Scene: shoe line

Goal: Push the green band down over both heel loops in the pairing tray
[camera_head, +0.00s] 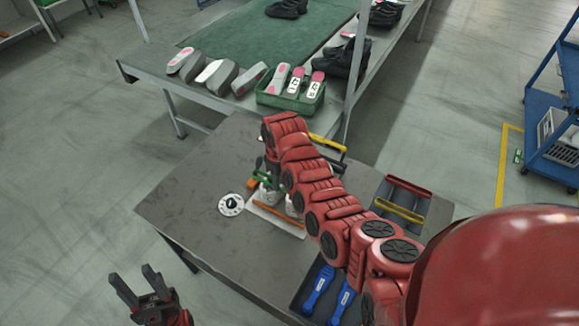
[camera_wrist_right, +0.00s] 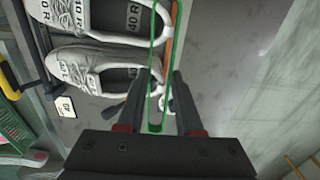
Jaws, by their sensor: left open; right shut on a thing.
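Two white shoes, marked 40 R (camera_wrist_right: 115,18) and 40 L (camera_wrist_right: 95,72), lie side by side in the right wrist view. In the head view my right arm mostly hides them and the pairing tray, whose orange edge (camera_head: 278,220) shows. My right gripper (camera_wrist_right: 160,80) is shut on the green band (camera_wrist_right: 155,127), which stretches as a long loop past the shoe ends. The band also shows in the head view (camera_head: 262,178). I cannot tell whether it touches the heel loops. My left gripper (camera_head: 146,288) is open and empty, off the table's left front edge.
A white disc with a dark centre (camera_head: 231,205) lies left of the pairing tray. A dark tray with red and yellow bands (camera_head: 401,207) and blue-handled tools (camera_head: 319,287) are on the right. The table's left part (camera_head: 185,205) is clear. A bench with shoes (camera_head: 225,50) stands behind.

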